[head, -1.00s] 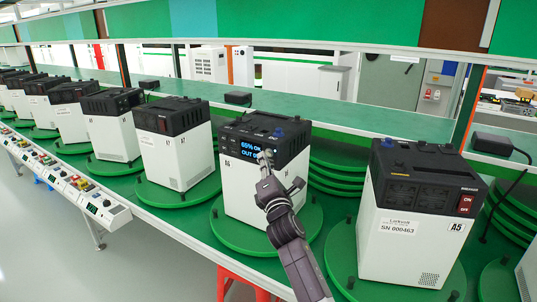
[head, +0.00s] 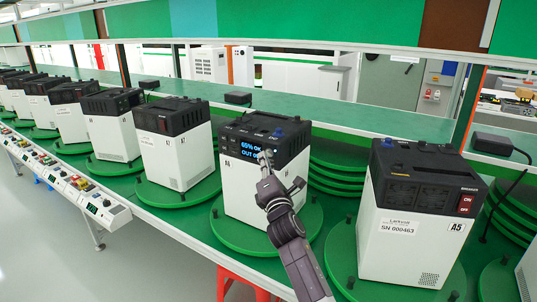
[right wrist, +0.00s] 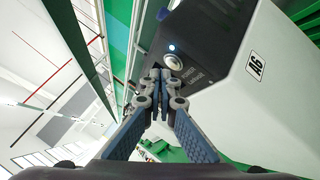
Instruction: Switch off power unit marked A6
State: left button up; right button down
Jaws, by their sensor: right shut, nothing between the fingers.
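The power unit marked A6 (head: 250,194) is a white box with a black top, standing on a green round turntable (head: 232,232). Its blue-lit display (head: 252,147) reads "65% OK" with an "OUT" line partly hidden by my gripper. My right gripper (head: 265,155) is shut and empty, with its tips at the unit's black front. In the right wrist view, the closed fingertips (right wrist: 161,76) are just below a round metal-rimmed button (right wrist: 173,62) with a small lit lamp (right wrist: 171,47) above it. I cannot tell whether they touch. The A6 label (right wrist: 257,67) is on the white side. My left gripper is not in view.
Unit A5 (head: 412,243), with a red switch, stands close on the right. Unit A7 (head: 172,161) and several similar units stand in a row to the left on turntables. A control panel rail (head: 97,208) runs along the left. Stacked green discs (head: 338,180) lie behind A6.

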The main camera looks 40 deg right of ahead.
jog(key=shift+w+d, duration=0.1)
jog(key=shift+d, duration=0.2)
jog(key=shift+w+d, duration=0.15)
jog(key=shift+d, duration=0.15)
dwell(0.8)
jog(key=shift+a, duration=0.15)
jog(key=shift+s+a, duration=0.35)
jog(key=shift+a, duration=0.2)
jog(key=a, duration=0.1)
jog(key=s+a, duration=0.1)
jog(key=a, duration=0.1)
jog(key=s+a, duration=0.1)
jog(key=shift+a, duration=0.3)
dwell(0.8)
